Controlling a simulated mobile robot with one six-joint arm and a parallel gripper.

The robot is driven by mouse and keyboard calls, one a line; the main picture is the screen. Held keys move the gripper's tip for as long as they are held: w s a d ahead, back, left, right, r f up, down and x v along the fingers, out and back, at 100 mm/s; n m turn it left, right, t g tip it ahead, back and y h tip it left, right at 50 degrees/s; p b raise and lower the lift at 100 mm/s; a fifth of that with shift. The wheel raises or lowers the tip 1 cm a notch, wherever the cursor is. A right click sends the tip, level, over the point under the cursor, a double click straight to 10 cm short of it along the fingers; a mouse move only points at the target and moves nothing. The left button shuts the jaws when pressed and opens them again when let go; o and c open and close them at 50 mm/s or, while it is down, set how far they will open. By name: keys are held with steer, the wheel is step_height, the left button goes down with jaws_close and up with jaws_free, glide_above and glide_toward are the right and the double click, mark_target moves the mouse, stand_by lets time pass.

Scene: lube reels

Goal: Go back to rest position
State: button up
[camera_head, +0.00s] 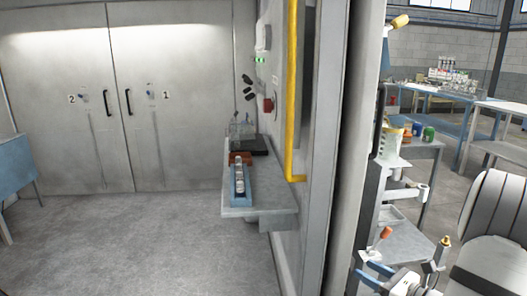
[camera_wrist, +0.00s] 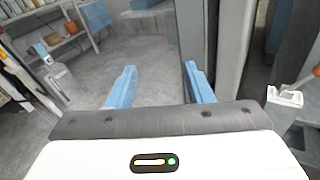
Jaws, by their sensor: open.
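My gripper (camera_wrist: 157,84) shows in the wrist view with its two blue fingers spread wide apart. It is open, and nothing is between the fingers but a view of the grey floor.
Grey double doors (camera_head: 124,95) stand at the back left. A wall shelf (camera_head: 262,200) holds a blue tray (camera_head: 239,186) with small items. A yellow pipe (camera_head: 291,90) runs down the wall edge. Blue workbenches (camera_head: 440,110) stand at the right. Floor (camera_head: 130,240) is clear at left.

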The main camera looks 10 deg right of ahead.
steer(key=s+a+r+n+g+y+p, duration=0.1)
steer(key=s+a+r+n+g+p, duration=0.15)
steer(key=a+n+g, duration=0.35)
steer(key=s+a+r+n+g+y+p, duration=0.15)
steer(key=a+r+n, duration=0.25)
steer(key=a, duration=0.4)
steer(key=s+a+r+n+g+p, duration=0.1)
steer(key=a+r+n+g+p, duration=0.15)
steer(key=a+n+g, duration=0.35)
steer(key=s+a+r+n+h+p, duration=0.4)
steer(key=s+r+n+h+p, duration=0.3)
steer(key=n, duration=0.9)
step_height(320, 180, up, 5)
steer(key=s+t+h, duration=0.1)
steer(key=h, duration=0.2)
steer(key=shift+d, duration=0.1)
steer(key=shift+c, duration=0.5)
